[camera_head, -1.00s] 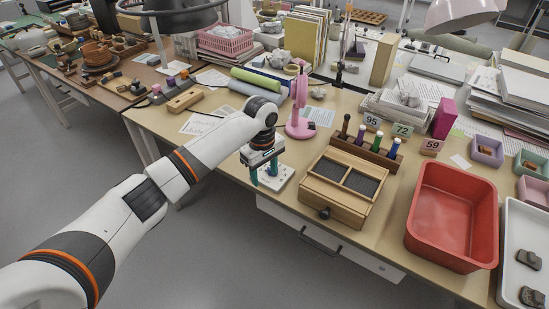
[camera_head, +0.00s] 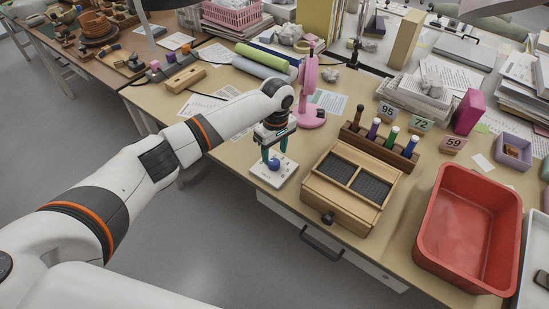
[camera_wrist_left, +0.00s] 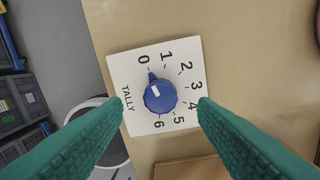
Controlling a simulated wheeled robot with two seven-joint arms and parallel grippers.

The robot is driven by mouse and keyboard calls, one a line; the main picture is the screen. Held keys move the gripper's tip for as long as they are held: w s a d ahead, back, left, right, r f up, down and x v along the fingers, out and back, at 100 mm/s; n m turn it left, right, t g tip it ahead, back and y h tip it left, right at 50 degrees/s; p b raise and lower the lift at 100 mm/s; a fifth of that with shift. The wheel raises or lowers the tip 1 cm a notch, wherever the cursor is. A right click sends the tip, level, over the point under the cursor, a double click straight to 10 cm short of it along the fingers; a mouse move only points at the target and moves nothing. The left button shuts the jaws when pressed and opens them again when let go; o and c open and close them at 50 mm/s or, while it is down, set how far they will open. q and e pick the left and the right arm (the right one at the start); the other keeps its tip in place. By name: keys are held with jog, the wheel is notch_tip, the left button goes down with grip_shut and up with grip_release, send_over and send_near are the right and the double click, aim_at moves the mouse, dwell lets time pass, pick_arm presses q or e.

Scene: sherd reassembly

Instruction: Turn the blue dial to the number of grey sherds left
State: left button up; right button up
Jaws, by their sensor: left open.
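The blue dial (camera_head: 274,163) sits on a white tally plate (camera_head: 287,168) at the table's front edge. In the left wrist view the blue dial (camera_wrist_left: 160,96) has numbers 0 to 6 around it, and its pointed nub faces the 0. My left gripper (camera_head: 274,153) is open above the dial. In the left wrist view its teal fingers (camera_wrist_left: 160,103) stand on either side of the dial, apart from it. A grey-brown sherd (camera_head: 542,279) shows partly in a white tray (camera_head: 526,292) cut off by the right edge. My right gripper is not seen.
A wooden box with dark panels (camera_head: 338,207) stands right of the plate. A pink stand (camera_head: 311,112) rises behind the gripper.

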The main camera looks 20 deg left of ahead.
aim_at(274, 161)
pick_arm(q)
jog(key=shift+f, duration=2)
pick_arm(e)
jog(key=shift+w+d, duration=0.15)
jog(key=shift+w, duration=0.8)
